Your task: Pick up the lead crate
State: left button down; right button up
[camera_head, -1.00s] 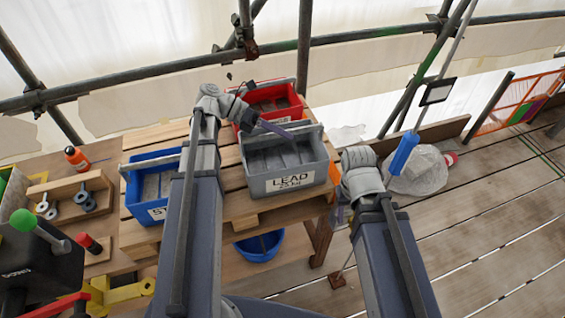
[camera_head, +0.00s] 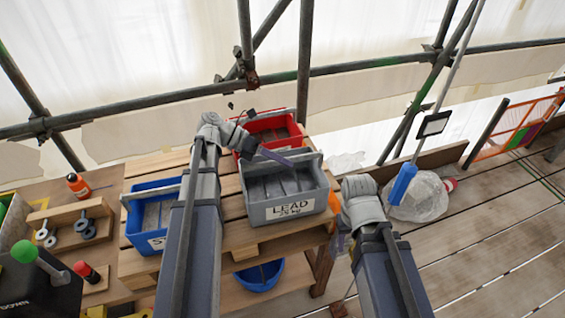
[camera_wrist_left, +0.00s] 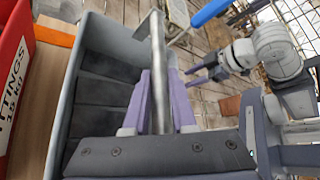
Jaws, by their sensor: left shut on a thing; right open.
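The lead crate (camera_head: 290,210) is a grey open box with a white label reading LEAD, at the right end of the slatted wooden bench. It looks level; I cannot tell whether it touches the slats. My left gripper (camera_head: 276,157) reaches over it from the left. In the left wrist view its purple fingers (camera_wrist_left: 158,100) are shut on the crate's grey bar handle (camera_wrist_left: 158,60), with dark blocks (camera_wrist_left: 105,95) inside the crate. My right gripper (camera_head: 341,243) is open and empty, low beside the crate's right side; its fingers also show in the left wrist view (camera_wrist_left: 196,72).
A red crate (camera_head: 270,125) stands behind the lead crate and a blue crate (camera_head: 152,215) to its left. A blue tub (camera_head: 259,276) sits below the bench. A wrapped bundle (camera_head: 423,198) lies on the right deck. Scaffold poles (camera_head: 305,70) cross behind; the right deck is mostly clear.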

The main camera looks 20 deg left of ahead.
pick_arm(q)
notch_tip(320, 180, up, 9)
jog(key=p, duration=0.8)
jog(key=shift+f, duration=0.1)
dwell(0.5)
notch_tip(320, 180, down, 2)
jog(key=shift+f+b, duration=0.15)
jog(key=shift+b, duration=0.95)
jog(key=shift+s, duration=0.1)
